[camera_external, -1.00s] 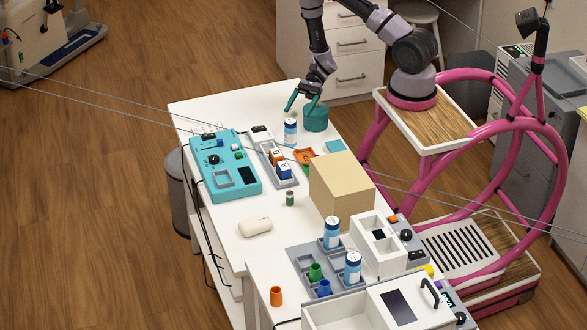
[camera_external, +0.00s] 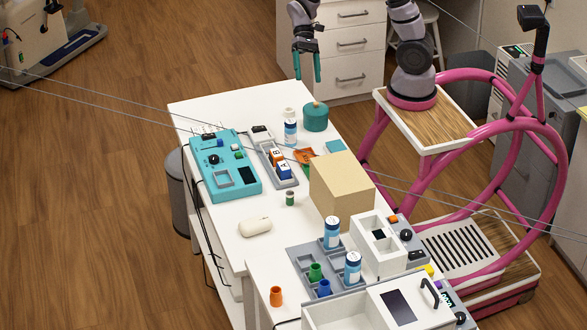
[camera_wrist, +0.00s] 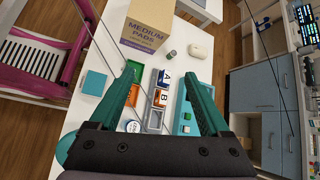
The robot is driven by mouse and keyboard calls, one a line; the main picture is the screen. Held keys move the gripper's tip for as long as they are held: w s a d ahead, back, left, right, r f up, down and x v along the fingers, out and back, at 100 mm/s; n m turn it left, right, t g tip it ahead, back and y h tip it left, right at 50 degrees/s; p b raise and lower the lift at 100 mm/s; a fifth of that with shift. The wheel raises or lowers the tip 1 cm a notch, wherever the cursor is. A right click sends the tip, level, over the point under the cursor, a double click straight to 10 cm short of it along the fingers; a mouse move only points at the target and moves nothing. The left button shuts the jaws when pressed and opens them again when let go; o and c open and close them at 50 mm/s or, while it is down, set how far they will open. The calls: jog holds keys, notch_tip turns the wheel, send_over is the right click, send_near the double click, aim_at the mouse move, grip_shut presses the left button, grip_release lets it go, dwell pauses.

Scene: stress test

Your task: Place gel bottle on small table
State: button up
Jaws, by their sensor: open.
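My gripper (camera_external: 307,79) is open and empty, its teal fingers pointing down above the far end of the white table (camera_external: 215,105). In the wrist view the gripper (camera_wrist: 162,76) shows its fingers wide apart. A white bottle with a blue label (camera_external: 290,133) stands upright on that table, apart from the fingers; two similar bottles (camera_external: 331,233) (camera_external: 352,268) stand in the grey tray. I cannot tell which is the gel bottle. In the wrist view a round blue-and-white top (camera_wrist: 133,126) shows beside the left finger. I cannot tell which surface is the small table.
A grey tray with lettered blocks (camera_external: 283,171), a teal device (camera_external: 226,172) and a cardboard box (camera_external: 341,190) are close by. The table's far left corner is clear.

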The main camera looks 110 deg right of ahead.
jog(key=s+a+r+n+t+h, duration=0.2)
jog(key=s+a+r+n, duration=0.3)
jog(key=r, duration=0.5)
jog(key=s+a+r+n+t+h, duration=0.2)
jog(key=s+a+r+n+h, duration=0.3)
jog(key=r, duration=0.5)
jog(key=shift+a+n, duration=0.4)
jog(key=shift+a, duration=0.15)
jog(key=shift+o, duration=0.4)
jog(key=shift+s+r+t, duration=0.3)
jog(key=shift+t, duration=0.2)
